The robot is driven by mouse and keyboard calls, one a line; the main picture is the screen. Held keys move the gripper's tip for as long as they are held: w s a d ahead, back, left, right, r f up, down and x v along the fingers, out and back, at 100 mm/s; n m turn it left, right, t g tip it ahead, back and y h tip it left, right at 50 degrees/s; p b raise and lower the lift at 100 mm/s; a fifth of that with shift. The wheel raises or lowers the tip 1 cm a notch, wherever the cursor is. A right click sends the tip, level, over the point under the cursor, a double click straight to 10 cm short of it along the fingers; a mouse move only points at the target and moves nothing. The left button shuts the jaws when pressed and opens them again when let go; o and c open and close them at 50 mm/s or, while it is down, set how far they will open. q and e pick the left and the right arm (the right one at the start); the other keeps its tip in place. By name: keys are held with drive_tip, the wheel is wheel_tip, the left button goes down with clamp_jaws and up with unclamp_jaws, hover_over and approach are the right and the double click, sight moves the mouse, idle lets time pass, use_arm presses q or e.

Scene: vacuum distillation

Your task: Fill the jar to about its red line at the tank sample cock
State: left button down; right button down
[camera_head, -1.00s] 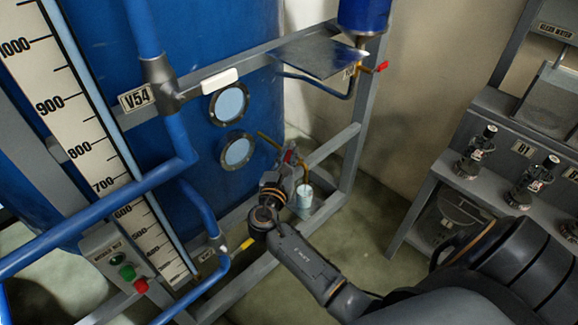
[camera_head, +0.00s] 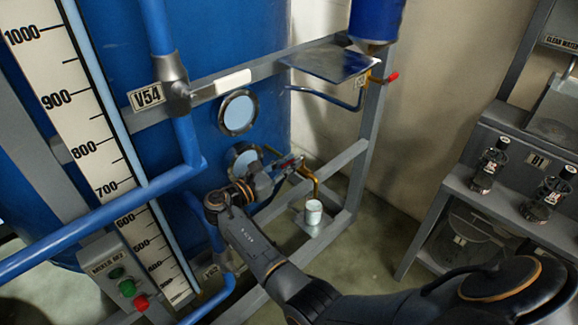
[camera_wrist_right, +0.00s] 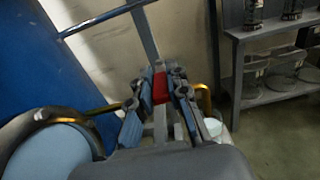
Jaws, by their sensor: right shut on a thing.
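The jar (camera_head: 313,212) is a small pale, whitish vessel. It stands upright on a small plate low in the tank frame, under the end of the brass spout of the sample cock (camera_head: 314,182). Its red line and fill level are too small to tell. My right gripper (camera_head: 289,163) is at the cock, left of and above the jar. In the right wrist view, its fingers (camera_wrist_right: 166,86) are shut on the cock's red handle (camera_wrist_right: 160,88). The jar's pale rim (camera_wrist_right: 212,128) shows partly there, beyond the fingers. My left gripper is not in view.
The blue tank (camera_head: 255,60) with two round sight windows stands behind. Grey frame bars (camera_head: 345,155) surround the cock. A red-handled valve (camera_head: 390,77) sits higher up at the right. A grey bench (camera_head: 455,185) with dark bottles stands right, with clear floor between.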

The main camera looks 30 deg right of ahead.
idle(0.3)
drive_tip(key=c, duration=1.3)
unclamp_jaws()
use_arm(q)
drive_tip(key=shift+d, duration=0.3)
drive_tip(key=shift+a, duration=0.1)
